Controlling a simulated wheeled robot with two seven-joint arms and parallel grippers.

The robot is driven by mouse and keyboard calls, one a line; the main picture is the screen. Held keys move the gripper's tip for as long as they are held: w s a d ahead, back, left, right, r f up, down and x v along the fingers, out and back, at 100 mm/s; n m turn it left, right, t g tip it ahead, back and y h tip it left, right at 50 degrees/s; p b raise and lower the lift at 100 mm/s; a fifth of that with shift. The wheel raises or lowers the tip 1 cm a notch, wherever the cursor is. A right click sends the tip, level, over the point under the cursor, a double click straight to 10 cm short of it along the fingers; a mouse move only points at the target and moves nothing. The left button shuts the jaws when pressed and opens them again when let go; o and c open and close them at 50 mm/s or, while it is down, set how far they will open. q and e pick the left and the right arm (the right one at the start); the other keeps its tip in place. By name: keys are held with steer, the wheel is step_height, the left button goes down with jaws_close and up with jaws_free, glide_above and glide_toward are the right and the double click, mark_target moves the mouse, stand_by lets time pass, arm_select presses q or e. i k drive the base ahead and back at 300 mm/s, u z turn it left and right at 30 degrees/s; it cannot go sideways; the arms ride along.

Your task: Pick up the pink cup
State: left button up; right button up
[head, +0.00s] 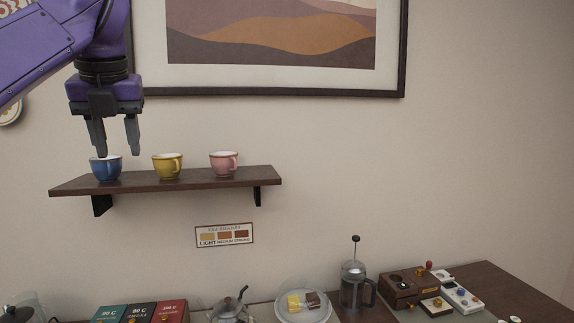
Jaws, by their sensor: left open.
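A yellow cup (168,166) stands in the middle and a blue cup (106,169) at the left on the same shelf. My left gripper (117,153) points down with its fingers apart and empty, at the blue cup's rim in the picture. I cannot tell whether it touches that cup. The gripper is well left of the pink cup. My right gripper is not in view.
A framed picture (400,80) hangs above the shelf. A small tea colour sign (224,235) is on the wall below it. The counter below holds a French press (354,285), a plate (303,313), a kettle (230,308) and coloured boxes (139,313). The wall to the right is clear.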

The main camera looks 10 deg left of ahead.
mark_target(224, 163)
steer(key=z, duration=0.1)
steer(key=i, duration=1)
